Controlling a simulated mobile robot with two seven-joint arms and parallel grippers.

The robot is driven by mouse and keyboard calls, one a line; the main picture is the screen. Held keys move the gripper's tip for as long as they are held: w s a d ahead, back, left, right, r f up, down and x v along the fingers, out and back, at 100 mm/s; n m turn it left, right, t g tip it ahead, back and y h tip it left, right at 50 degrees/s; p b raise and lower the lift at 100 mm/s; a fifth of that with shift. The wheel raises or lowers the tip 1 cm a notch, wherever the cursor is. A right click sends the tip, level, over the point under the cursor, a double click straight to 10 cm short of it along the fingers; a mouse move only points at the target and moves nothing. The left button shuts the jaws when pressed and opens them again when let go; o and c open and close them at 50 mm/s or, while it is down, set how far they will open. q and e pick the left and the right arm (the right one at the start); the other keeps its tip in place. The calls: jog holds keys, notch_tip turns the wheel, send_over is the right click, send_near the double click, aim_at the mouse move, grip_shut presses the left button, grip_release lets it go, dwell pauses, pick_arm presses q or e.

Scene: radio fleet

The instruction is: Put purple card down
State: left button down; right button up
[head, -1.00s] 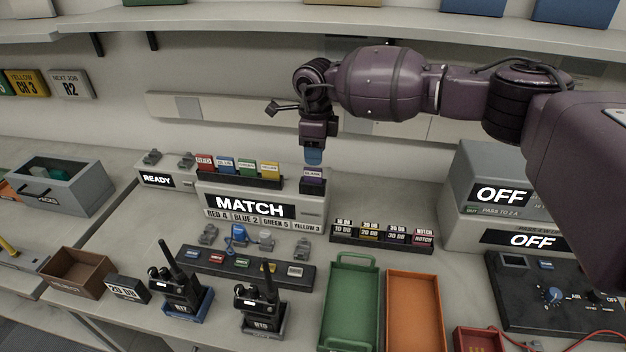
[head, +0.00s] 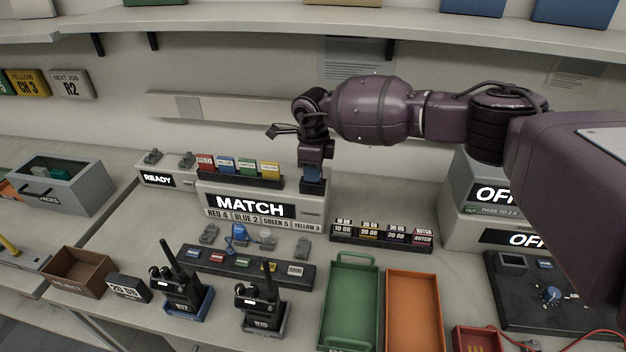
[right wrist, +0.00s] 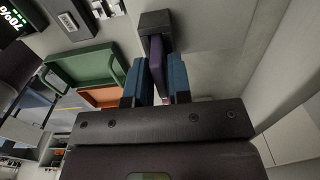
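The purple card (right wrist: 157,58) stands upright in a dark slot holder (right wrist: 155,20) in the right wrist view. My right gripper (head: 312,178) is at the right end of the MATCH unit (head: 262,207) in the head view. Its blue fingers (right wrist: 160,80) stand on both sides of the card, close to its faces, with a narrow gap seeming to show. In the head view the fingers hide the card. My left gripper is not in view.
Red, blue, green and yellow cards stand in a dark rack (head: 240,178) left of my right gripper. A row of dB blocks (head: 380,234) lies to the right. A green tray (head: 350,300) and an orange tray (head: 414,310) are in front. A shelf (head: 400,22) runs above.

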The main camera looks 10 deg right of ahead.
grip_shut()
notch_tip(320, 180, up, 7)
jog(key=shift+s+r, duration=0.15)
jog(key=s+a, duration=0.3)
jog(key=s, duration=0.5)
jog(key=s+a+b, duration=0.1)
jog(key=s+a, duration=0.3)
jog(key=s, duration=0.4)
jog(key=shift+s+f, duration=0.2)
